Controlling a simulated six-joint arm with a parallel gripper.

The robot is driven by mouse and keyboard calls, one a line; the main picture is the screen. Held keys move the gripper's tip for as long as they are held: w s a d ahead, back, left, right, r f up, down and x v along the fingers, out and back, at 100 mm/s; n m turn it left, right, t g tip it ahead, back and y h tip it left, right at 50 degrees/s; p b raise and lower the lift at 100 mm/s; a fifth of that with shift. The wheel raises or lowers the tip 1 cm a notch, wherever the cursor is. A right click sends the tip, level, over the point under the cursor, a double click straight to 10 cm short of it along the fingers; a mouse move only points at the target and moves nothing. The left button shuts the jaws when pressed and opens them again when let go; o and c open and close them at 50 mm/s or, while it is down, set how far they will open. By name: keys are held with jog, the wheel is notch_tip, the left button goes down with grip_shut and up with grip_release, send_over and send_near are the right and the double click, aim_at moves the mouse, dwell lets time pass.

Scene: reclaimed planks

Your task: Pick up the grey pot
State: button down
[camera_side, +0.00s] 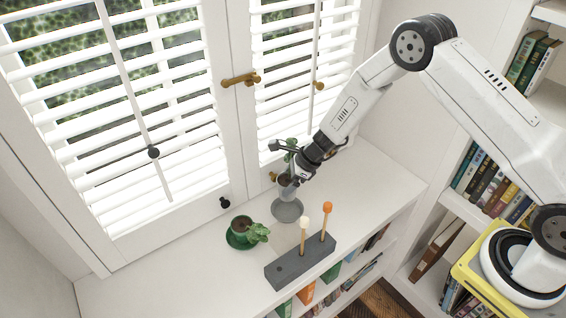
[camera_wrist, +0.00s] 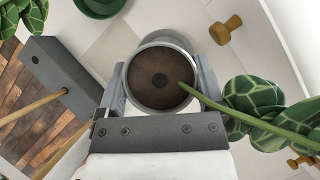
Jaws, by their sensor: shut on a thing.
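The grey pot (camera_side: 286,191) holds dark soil and a leafy plant, whose stem leans to the right in the wrist view. My gripper (camera_side: 287,181) is shut on the pot, with one finger on each side of its wall. In the wrist view the pot (camera_wrist: 131,92) sits upright between the fingers of my gripper (camera_wrist: 160,70). The grey saucer (camera_side: 287,212) shows almost whole below the pot in the side view. The pot seems to be above it, but I cannot tell the gap.
A small plant in a green pot (camera_side: 241,224) stands on a green saucer (camera_side: 237,241) to the left. A grey block (camera_side: 300,265) with two upright ball-topped sticks stands in front. Shuttered windows (camera_side: 110,100) rise behind. The white shelf top (camera_side: 370,190) is clear at right.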

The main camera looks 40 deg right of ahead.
aim_at(281, 181)
jog(key=shift+r, duration=1.25)
jog(key=shift+r, duration=0.25)
jog(key=shift+r, duration=1.2)
jog(key=shift+w+a+f+m+t, duration=0.2)
jog(key=shift+f+m, duration=0.1)
jog(key=shift+f, duration=0.4)
jog(key=shift+w+a+f+m+t, duration=0.1)
jog(key=shift+f+m+t, duration=0.15)
jog(key=shift+f, duration=0.4)
notch_tip(281, 181, down, 4)
jog(key=shift+s+d+f+m+t+h, duration=0.15)
jog(key=shift+m+t+h, duration=0.1)
jog(key=shift+m, duration=0.3)
jog(key=shift+w+f+m+t+h, duration=0.1)
jog(key=shift+m+h, duration=0.15)
jog(key=shift+m, duration=0.25)
jog(key=shift+s+d+f+m+h, duration=0.1)
jog(key=shift+s+f+m+h, duration=0.1)
jog(key=shift+f, duration=0.3)
jog(key=shift+s+d+f+m+h, duration=0.1)
jog(key=shift+f+m, duration=0.1)
jog(key=shift+f, duration=0.3)
